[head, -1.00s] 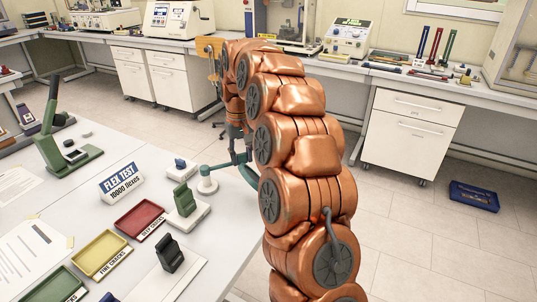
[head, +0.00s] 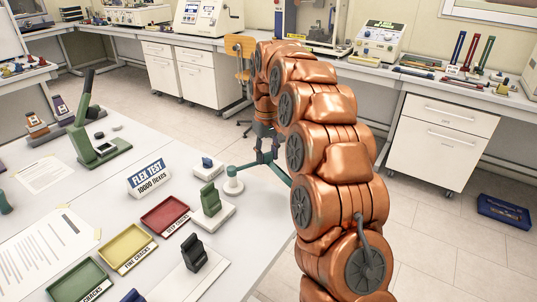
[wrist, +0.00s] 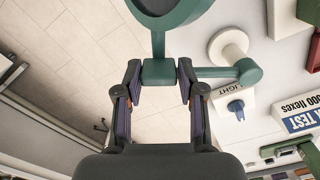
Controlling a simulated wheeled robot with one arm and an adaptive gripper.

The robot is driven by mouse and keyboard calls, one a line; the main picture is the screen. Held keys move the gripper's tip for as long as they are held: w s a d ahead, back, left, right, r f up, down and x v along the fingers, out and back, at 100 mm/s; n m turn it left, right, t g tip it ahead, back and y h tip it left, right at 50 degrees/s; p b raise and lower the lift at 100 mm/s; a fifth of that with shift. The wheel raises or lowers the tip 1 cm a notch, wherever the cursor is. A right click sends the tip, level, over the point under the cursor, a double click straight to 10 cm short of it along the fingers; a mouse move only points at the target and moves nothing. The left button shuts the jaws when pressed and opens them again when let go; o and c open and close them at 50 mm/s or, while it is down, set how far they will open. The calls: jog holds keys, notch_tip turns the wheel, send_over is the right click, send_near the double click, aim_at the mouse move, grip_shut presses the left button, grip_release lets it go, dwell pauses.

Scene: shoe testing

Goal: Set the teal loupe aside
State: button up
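The teal loupe (wrist: 214,72) has a lens ring at the top edge of the wrist view, cut off by the frame. A square block joins the ring to a side arm that leads to a round white base (head: 233,187). In the wrist view my gripper (wrist: 159,78) has one finger at each side of the block. The fingers look closed against it. In the head view the gripper (head: 267,152) is just right of the base at the table's right edge. My copper arm hides most of the lens there.
The white table (head: 120,222) holds a green sample block (head: 209,200), a dark one (head: 194,252), red, yellow and green trays, and a FLEX TEST sign (head: 148,178). Floor lies open beyond the table's right edge. A blue tray (head: 504,211) lies on it.

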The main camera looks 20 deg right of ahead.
jog(key=o, duration=0.3)
jog(key=shift+o, duration=0.2)
jog(key=shift+d, duration=0.1)
jog(key=shift+r, duration=0.1)
notch_tip(320, 180, up, 7)
jog(key=shift+f, duration=0.15)
jog(key=shift+r, duration=0.3)
jog(key=shift+s, duration=0.1)
